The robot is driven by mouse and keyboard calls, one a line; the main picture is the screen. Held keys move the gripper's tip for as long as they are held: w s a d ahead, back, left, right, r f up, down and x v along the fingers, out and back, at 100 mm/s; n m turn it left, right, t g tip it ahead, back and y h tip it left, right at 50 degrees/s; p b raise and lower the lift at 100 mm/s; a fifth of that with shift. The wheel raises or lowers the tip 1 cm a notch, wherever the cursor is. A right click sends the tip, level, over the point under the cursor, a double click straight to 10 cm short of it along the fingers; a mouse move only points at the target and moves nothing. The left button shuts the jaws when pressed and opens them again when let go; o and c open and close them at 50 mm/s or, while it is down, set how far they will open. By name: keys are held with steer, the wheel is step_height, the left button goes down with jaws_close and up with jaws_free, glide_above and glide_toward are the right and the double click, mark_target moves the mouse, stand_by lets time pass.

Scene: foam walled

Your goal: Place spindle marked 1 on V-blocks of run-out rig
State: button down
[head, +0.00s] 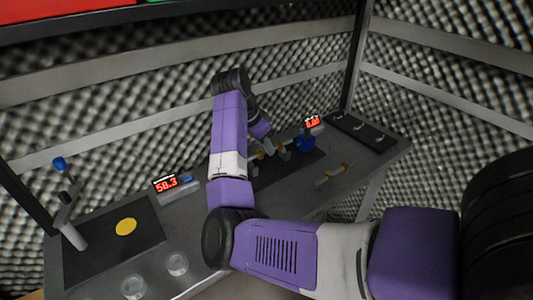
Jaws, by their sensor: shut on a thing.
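My gripper (268,149) is small in the head view, at the end of my purple arm, low over the dark plate of the run-out rig (293,172). It is shut on a spindle, which is mostly hidden by the gripper and arm; no mark on it can be read. A pale V-block (284,153) shows just right of the gripper. I cannot tell whether the spindle touches the V-blocks. A blue unit (305,143) stands at the rig's right end, by a red-digit display (313,122).
A gold and silver piece (332,175) lies on the bench in front of the rig. A dark tray (365,131) with small silver parts is at right. At left are a stand with a blue knob (59,163), a yellow disc (126,227), a 58.3 display (166,184) and clear cups (176,263).

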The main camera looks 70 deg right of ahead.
steer(key=shift+f, duration=1.4)
steer(key=shift+f, duration=0.2)
steer(key=c, duration=1.4)
jaws_free()
steer(key=v, duration=1.2)
steer(key=shift+r+b, duration=0.25)
steer(key=shift+b, duration=0.05)
steer(key=shift+w, duration=0.1)
